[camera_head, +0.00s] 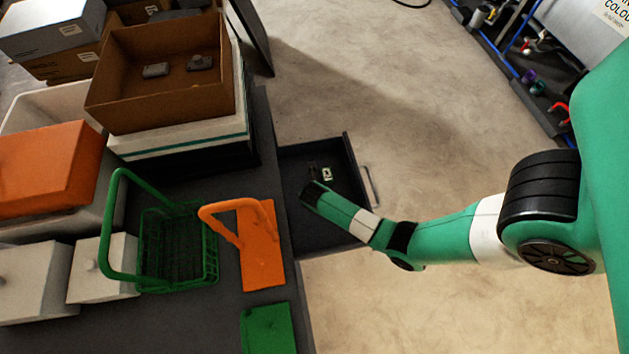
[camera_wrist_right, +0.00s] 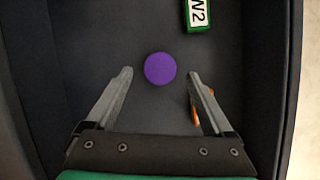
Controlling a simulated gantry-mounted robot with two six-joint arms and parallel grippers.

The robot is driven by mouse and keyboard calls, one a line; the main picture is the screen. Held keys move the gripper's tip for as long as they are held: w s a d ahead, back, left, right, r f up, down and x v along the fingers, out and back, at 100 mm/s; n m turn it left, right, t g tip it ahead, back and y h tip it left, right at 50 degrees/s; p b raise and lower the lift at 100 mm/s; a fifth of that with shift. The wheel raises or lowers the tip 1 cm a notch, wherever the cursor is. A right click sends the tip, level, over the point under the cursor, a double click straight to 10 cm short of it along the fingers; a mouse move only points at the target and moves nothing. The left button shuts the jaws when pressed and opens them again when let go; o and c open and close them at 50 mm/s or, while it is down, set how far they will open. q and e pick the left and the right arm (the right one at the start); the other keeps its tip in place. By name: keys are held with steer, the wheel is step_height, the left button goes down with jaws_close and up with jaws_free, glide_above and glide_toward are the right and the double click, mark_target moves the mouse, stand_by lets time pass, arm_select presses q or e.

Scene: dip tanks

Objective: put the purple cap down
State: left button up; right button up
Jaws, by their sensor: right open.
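The purple cap (camera_wrist_right: 160,68) is a round disc in the open dark drawer (camera_head: 345,150), seen in the right wrist view. It appears to lie on the drawer floor. My right gripper (camera_wrist_right: 162,80) is open over the drawer, with one finger on each side of the cap and a visible gap to both. In the head view, my right arm reaches in from the right and its gripper end hides the cap. My left gripper is not in view.
A green block labelled W2 (camera_wrist_right: 198,14) lies in the drawer beyond the cap. A small orange thing (camera_wrist_right: 194,114) shows beside the right finger. The drawer walls stand close around. A green basket (camera_head: 178,245) and orange holder (camera_head: 262,250) stand on the bench at left.

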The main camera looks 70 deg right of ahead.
steer(key=w+p+v, duration=0.1)
steer(key=p+v, duration=0.2)
steer(key=v, duration=0.6)
steer(key=shift+s, duration=0.5)
